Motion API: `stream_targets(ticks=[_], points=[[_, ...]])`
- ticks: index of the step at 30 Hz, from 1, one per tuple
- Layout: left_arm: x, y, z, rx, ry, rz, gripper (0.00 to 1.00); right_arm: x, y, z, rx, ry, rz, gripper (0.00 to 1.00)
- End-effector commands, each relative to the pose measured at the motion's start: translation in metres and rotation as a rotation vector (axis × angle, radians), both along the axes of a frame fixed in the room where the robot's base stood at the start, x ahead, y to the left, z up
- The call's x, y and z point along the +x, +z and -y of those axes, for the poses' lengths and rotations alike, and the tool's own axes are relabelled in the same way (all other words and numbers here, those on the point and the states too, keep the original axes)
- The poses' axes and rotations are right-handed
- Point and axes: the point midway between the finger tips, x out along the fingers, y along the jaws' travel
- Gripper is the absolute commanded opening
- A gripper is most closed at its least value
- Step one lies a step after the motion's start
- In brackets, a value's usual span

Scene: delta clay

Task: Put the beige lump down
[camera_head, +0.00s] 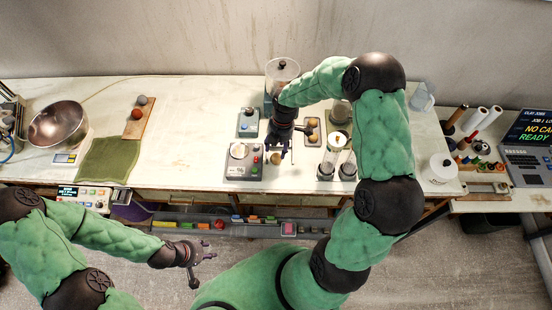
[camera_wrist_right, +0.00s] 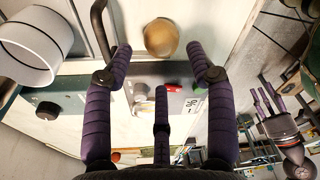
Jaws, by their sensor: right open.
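The beige lump (camera_head: 275,159) sits on the white worktop near the front edge, just right of a grey device with a round top. In the right wrist view the lump (camera_wrist_right: 161,38) is round and tan, just beyond my fingertips and apart from them. My right gripper (camera_head: 282,148) points down above it; its purple fingers are spread and empty in the right wrist view (camera_wrist_right: 161,58). My left gripper (camera_head: 208,251) hangs in front of the bench, with its fingers apart and nothing visible in them.
The grey device (camera_head: 243,161) stands close on the left, a smaller one (camera_head: 247,123) behind it. Glass jars (camera_head: 342,163) stand to the right, a large clear container (camera_head: 280,72) behind. A green mat (camera_head: 108,160) and metal bowl (camera_head: 58,124) lie left. Worktop between mat and devices is clear.

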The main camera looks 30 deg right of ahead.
Motion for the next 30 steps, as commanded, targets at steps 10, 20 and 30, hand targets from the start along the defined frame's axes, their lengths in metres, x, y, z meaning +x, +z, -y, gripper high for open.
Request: stream_targets(ticks=[10, 20, 30], points=[[0.0, -0.001, 0.0, 0.0, 0.0, 0.0, 0.4, -0.003, -0.025, -0.003, 0.001, -0.001, -0.003, 0.56], [0.0, -0.002, 0.0, 0.0, 0.0, 0.0, 0.4, -0.002, -0.056, -0.006, 0.0, -0.002, 0.001, 0.56], [0.0, -0.002, 0.0, 0.0, 0.0, 0.0, 0.4, -0.002, -0.055, -0.006, 0.0, -0.001, 0.001, 0.09]])
